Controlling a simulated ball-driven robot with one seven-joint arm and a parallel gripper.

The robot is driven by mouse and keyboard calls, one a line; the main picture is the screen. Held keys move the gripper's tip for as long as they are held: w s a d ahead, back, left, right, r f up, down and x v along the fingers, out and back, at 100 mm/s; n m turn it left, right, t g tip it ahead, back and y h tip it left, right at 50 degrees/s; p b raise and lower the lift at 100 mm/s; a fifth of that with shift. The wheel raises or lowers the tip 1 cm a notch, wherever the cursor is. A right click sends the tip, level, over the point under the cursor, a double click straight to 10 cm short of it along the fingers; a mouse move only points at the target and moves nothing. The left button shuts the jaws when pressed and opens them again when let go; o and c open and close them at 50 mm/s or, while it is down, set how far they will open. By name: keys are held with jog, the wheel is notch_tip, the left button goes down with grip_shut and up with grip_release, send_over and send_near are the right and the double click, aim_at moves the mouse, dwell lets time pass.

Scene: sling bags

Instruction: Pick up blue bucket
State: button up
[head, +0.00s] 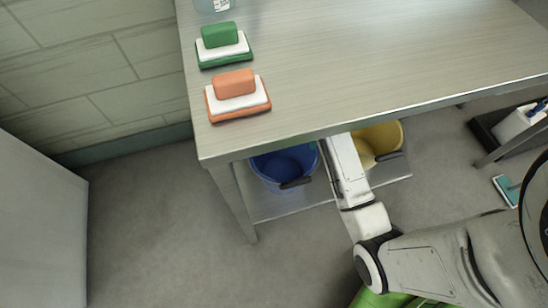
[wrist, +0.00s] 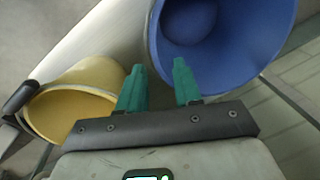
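The blue bucket (head: 285,163) stands upright on the low shelf under the table, with a dark handle grip at its front rim. In the wrist view the blue bucket (wrist: 228,48) fills the upper right, its open mouth facing the camera. My gripper (wrist: 158,65) has two teal fingers spread apart with nothing visibly held between them. The right finger overlaps the bucket's near rim in the picture; the left finger lies outside it. I cannot tell whether they touch the bucket.
A yellow bucket (head: 379,139) stands on the same shelf right of my arm, and it shows left of the fingers in the wrist view (wrist: 72,108). The tabletop (head: 370,60) overhangs both buckets. A table leg (head: 233,200) stands left of the blue bucket.

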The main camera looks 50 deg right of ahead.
aim_at(310, 160)
jog(key=f+b, duration=0.1)
jog(key=f, duration=0.2)
jog(key=w+f+b, duration=0.1)
jog(key=f+b, duration=0.1)
jog(key=f, duration=0.2)
jog(key=f+b, duration=0.1)
jog(key=f, duration=0.2)
jog(key=shift+w+a+f, duration=0.15)
jog(key=shift+a, duration=0.15)
jog(key=shift+c, duration=0.3)
grip_shut()
dwell(0.8)
